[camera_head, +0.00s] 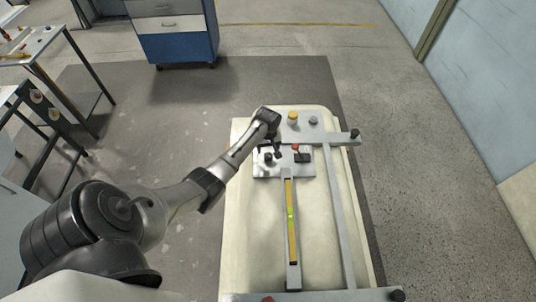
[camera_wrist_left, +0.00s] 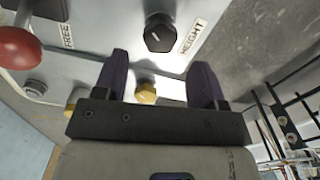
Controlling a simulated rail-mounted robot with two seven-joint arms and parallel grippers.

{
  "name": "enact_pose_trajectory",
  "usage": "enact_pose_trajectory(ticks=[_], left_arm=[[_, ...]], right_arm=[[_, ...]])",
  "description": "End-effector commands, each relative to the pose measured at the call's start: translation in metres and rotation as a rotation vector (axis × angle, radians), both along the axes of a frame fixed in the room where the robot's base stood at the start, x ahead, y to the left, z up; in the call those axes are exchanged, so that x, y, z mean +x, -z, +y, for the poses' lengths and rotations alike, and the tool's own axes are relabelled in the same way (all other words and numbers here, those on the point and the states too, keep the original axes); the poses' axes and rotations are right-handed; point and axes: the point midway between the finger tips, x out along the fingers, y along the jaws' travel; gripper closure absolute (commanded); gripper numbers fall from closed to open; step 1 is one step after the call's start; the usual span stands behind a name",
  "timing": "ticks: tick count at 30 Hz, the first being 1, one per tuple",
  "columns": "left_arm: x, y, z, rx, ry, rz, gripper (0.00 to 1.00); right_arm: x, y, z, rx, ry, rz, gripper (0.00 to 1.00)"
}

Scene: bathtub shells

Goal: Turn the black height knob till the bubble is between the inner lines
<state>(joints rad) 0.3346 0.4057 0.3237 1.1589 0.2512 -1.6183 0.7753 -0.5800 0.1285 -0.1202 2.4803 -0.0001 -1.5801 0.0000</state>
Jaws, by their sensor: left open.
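The black height knob (camera_wrist_left: 159,32) sits beside a HEIGHT label on a grey plate in the left wrist view; in the head view a small black knob (camera_head: 268,158) shows at the plate's left, beside my gripper. My left gripper (camera_wrist_left: 160,62) is open and empty, its two dark fingers apart and pointing toward the plate; the knob appears beyond the fingertips, with no visible contact. In the head view the gripper (camera_head: 269,149) hangs over the plate. The long yellow level (camera_head: 291,235) has a green spot near its middle; the bubble and inner lines are too small to read. My right gripper is out of view.
A red ball knob (camera_wrist_left: 18,45) and a yellow knob (camera_wrist_left: 146,92) are near the fingers. The metal frame (camera_head: 338,210) lies on the cream tub shell (camera_head: 240,255). A blue cabinet (camera_head: 180,45) stands behind; tables are at left. Floor right of the tub is clear.

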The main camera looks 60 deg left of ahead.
Motion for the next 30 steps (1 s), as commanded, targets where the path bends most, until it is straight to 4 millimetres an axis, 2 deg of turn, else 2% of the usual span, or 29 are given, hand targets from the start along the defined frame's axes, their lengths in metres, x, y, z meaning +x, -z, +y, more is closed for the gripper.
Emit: enact_pose_trajectory(ticks=[3,9,23,30], left_arm=[[0.000,0.019,0.000,-0.001,0.000,0.000,0.36],[0.001,0.038,0.000,0.000,0.000,-0.001,0.36],[0.000,0.046,0.000,0.001,0.001,-0.001,0.36],[0.000,0.046,0.000,0.001,0.000,-0.001,0.56]], right_arm=[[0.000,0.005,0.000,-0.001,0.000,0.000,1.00],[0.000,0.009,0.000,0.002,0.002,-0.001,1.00],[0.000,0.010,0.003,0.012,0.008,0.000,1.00],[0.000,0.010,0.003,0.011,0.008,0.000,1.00]])
